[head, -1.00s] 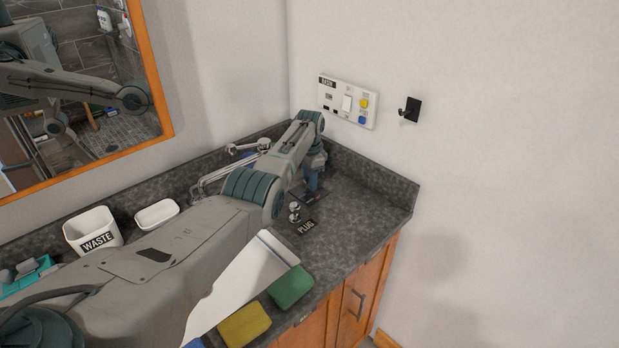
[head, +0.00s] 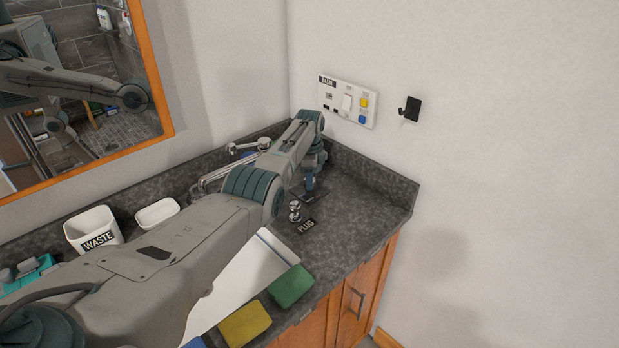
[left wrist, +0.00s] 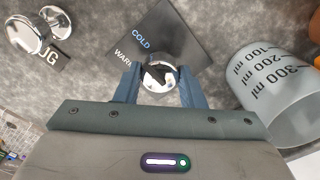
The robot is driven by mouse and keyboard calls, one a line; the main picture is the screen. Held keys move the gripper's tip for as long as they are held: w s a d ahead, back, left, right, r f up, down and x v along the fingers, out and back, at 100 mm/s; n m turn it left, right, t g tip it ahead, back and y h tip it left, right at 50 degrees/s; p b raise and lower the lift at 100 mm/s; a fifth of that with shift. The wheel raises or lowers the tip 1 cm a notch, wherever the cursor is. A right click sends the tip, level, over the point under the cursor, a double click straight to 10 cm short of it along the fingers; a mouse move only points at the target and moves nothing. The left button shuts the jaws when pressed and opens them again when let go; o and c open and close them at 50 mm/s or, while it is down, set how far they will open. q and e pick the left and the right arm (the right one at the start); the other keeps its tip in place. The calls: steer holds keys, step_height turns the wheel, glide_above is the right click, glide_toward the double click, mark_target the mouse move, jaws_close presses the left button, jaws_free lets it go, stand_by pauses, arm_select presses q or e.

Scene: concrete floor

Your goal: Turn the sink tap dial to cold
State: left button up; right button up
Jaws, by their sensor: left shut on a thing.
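The tap dial is a round chrome knob (left wrist: 160,72) on a dark plate (left wrist: 178,32) in the left wrist view. The plate is printed with COLD and a partly covered word starting WAR. My left gripper (left wrist: 160,88) has its blue fingers closed on either side of the knob. In the head view the same gripper (head: 310,183) points down at the counter by the back right corner, and the knob is hidden there. The knob's pointer is not visible. The chrome tap (head: 205,180) is partly behind my left arm. My right gripper is not in view.
A chrome plug knob (head: 295,211) with a PLUG label stands in front of the dial. A graduated cup (left wrist: 275,85) stands close to my gripper. A switch panel (head: 347,101) and a black hook (head: 410,109) are on the wall. Sponges (head: 291,287) line the front edge.

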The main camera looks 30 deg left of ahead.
arm_select(q)
steer(key=shift+r, duration=0.15)
steer(key=o, duration=1)
steer(key=shift+w+r, duration=0.1)
steer(key=shift+r, duration=0.25)
step_height(320, 180, up, 10)
steer(key=b, duration=0.2)
